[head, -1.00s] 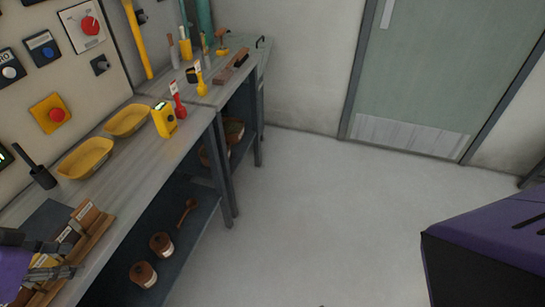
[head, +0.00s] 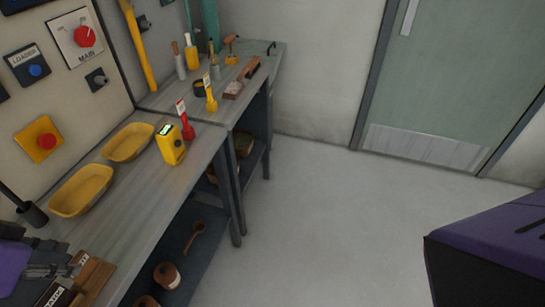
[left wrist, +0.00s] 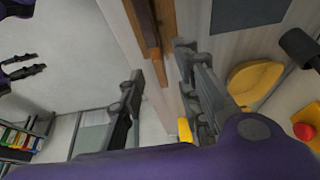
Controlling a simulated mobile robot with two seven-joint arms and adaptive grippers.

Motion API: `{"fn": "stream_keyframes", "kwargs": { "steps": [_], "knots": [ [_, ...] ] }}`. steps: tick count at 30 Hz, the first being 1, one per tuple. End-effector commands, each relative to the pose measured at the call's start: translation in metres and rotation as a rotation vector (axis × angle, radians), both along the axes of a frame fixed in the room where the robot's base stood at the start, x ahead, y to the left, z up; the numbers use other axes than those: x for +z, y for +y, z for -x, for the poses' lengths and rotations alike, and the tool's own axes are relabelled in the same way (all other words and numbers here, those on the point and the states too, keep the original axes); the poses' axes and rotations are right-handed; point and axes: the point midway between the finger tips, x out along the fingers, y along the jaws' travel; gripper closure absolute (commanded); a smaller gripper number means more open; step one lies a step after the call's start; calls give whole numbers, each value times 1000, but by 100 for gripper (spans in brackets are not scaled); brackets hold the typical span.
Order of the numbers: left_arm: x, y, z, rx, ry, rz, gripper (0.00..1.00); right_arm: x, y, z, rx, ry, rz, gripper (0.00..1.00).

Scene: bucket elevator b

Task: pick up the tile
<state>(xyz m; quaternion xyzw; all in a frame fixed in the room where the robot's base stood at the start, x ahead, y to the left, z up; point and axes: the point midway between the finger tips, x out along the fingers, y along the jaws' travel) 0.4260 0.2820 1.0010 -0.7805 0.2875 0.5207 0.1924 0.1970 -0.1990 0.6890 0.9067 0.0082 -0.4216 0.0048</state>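Flat tiles with white labels (head: 62,296) stand in a brown wooden rack (head: 97,272) at the lower left of the bench in the head view. Which one is the tile, I cannot tell. My left gripper (head: 68,268) is over the rack and hides part of it. In the left wrist view my left gripper (left wrist: 158,72) has its two fingers wide apart with nothing held between them. The wooden rack (left wrist: 150,28) shows just beyond the fingertips. My right gripper (left wrist: 32,42) shows partly at the upper left of the left wrist view, its dark fingers apart and empty.
Two yellow trays (head: 82,190), a yellow meter (head: 170,144) and a red scoop (head: 186,124) stand on the grey bench (head: 150,200). Brown jars (head: 167,275) sit on the lower shelf. A control panel (head: 60,70) rises behind. The floor (head: 320,220) is clear.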

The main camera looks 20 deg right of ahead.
Motion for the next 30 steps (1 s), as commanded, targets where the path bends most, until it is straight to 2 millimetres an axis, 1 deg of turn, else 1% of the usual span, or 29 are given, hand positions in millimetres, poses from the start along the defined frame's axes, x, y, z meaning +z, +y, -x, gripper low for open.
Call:
{"fn": "stream_keyframes", "kwargs": {
  "steps": [1, 3, 7, 10, 16, 17, 21, 24, 30],
  "knots": [
    [-9, -5, -2, 0, 3, 5, 69, -3, -1, 2, 1, 4, 2, 60],
    [-19, -9, -5, -1, 2, 4, 69, -4, -3, 4, 2, 8, 6, 60],
    [-33, -12, -10, -1, 0, 2, 69, -4, -6, 5, 4, 7, 13, 60],
    [-38, -14, -12, 0, 0, 1, 69, -2, -8, 3, 4, 1, 15, 60],
    [-37, -13, -12, -1, -2, 0, 69, 2, -8, 0, 4, -8, 15, 60],
    [-37, -13, -12, -1, -2, 0, 70, 1, -8, 0, 3, -8, 14, 60],
    [-37, -13, -12, -1, -2, 0, 88, 1, -7, 0, 0, -7, 12, 60],
    [-37, -13, -12, -1, -3, 0, 100, 0, -5, 1, -3, -5, 9, 60],
    [-37, -13, -12, -1, -3, 0, 100, -3, -3, 2, -8, 0, 3, 60]
  ]
}}
